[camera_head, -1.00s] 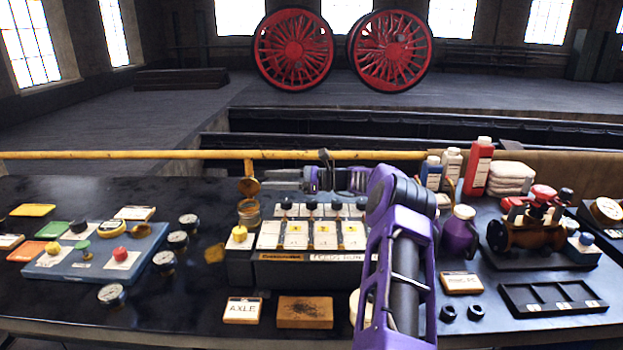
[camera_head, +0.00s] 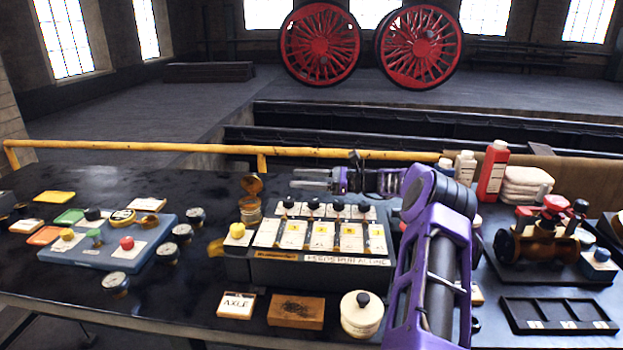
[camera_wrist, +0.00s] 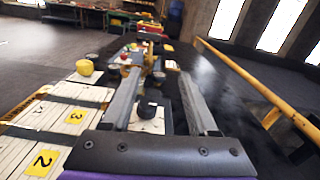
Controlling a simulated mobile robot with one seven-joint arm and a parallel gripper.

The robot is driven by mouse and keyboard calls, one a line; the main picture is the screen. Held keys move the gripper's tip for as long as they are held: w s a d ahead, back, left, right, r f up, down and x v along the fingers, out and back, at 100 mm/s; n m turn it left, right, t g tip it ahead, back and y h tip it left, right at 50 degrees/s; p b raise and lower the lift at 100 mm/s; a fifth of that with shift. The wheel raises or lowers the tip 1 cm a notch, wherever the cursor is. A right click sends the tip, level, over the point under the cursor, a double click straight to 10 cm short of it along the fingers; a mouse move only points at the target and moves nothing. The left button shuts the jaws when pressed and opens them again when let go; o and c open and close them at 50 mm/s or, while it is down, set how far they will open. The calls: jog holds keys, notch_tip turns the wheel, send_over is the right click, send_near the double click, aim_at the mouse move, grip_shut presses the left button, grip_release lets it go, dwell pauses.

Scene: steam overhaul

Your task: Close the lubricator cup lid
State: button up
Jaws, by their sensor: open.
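The brass lubricator cup (camera_head: 250,211) stands at the back left corner of the dark feed box. Its round lid (camera_head: 251,184) is open, tilted up above the cup's rim. My gripper (camera_head: 294,178) is open and empty. It reaches in from the right, about level with the raised lid, with its fingertips pointing left. A gap shows between the fingertips and the lid in the head view. In the wrist view my two grey fingers (camera_wrist: 160,66) are spread apart. The cup and lid are hard to make out there between the fingertips.
The feed box (camera_head: 310,270) carries white numbered plates, black knobs and a yellow knob (camera_head: 238,230). A blue tray (camera_head: 100,250) with coloured knobs lies left. A yellow rail (camera_head: 200,148) runs behind the bench. A lidded white pot (camera_head: 361,314) stands in front.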

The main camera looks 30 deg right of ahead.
aim_at(253, 179)
jog(key=shift+s+d, duration=0.1)
dwell(0.3)
jog(key=shift+s+d+f+m+t, duration=0.15)
jog(key=shift+s+d+m, duration=0.2)
jog(key=shift+s+d, duration=0.25)
jog(key=shift+s+d+f+m+t, duration=0.15)
jog(key=shift+s+d+m, duration=0.2)
jog(key=shift+s+d, duration=0.25)
jog(key=x, duration=1.7)
jog(key=shift+w+a+f+p, duration=0.1)
jog(key=shift+w+f+p, duration=0.1)
jog(key=shift+p, duration=0.2)
grip_shut()
